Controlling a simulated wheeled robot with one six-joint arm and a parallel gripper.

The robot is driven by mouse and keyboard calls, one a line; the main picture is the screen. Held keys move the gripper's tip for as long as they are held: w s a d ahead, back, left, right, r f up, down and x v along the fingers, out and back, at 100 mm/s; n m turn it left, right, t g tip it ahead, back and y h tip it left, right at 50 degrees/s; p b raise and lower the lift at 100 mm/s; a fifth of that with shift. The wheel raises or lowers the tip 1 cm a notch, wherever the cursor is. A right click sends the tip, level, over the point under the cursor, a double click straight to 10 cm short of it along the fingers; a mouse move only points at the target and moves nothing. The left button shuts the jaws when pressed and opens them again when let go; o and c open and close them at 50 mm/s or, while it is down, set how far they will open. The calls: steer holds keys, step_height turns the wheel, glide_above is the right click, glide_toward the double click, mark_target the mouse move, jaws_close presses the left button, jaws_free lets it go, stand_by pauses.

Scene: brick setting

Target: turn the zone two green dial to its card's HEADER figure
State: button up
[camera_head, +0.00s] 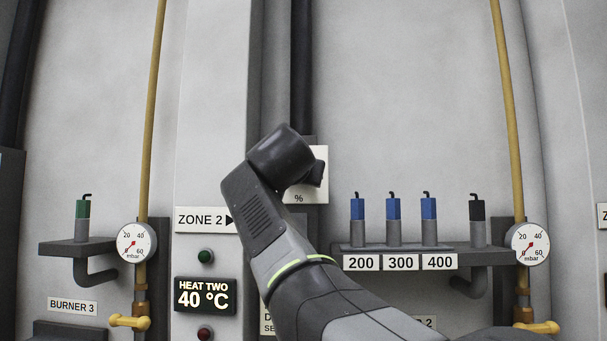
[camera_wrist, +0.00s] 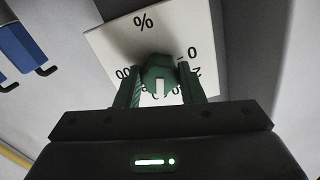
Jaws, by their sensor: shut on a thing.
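The green dial (camera_wrist: 158,68) sits on a white scale plate marked % (camera_wrist: 112,54) in the wrist view. My gripper (camera_wrist: 160,80) is shut on the dial, one finger on each side. A white mark shows on the dial's near face. A 0 is readable on the plate to the right; other figures are partly covered by the fingers. In the head view the plate (camera_head: 299,198) shows beside the ZONE 2 sign (camera_head: 200,219), and my wrist hides the dial. A white card (camera_head: 267,322) low behind my arm shows only a few letters; no HEADER figure is readable.
A shelf (camera_head: 480,254) to the right holds several blue and black capped pieces over labels 200, 300 and 400. A HEAT TWO display (camera_head: 205,296) reads 40 °C. Yellow pipes with gauges (camera_head: 136,242) stand on both sides.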

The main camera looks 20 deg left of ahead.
steer(key=shift+d+r+n+p, duration=0.1)
steer(key=shift+n+p, duration=1.05)
steer(key=shift+n, duration=2.7)
steer(key=shift+r+n+p, duration=0.1)
steer(key=shift+n+p, duration=1)
steer(key=shift+n, duration=2.75)
steer(key=shift+f, duration=0.1)
steer(key=o, duration=1)
steer(key=b+v, duration=0.4)
steer(key=v, duration=0.9)
steer(key=shift+s, duration=0.4)
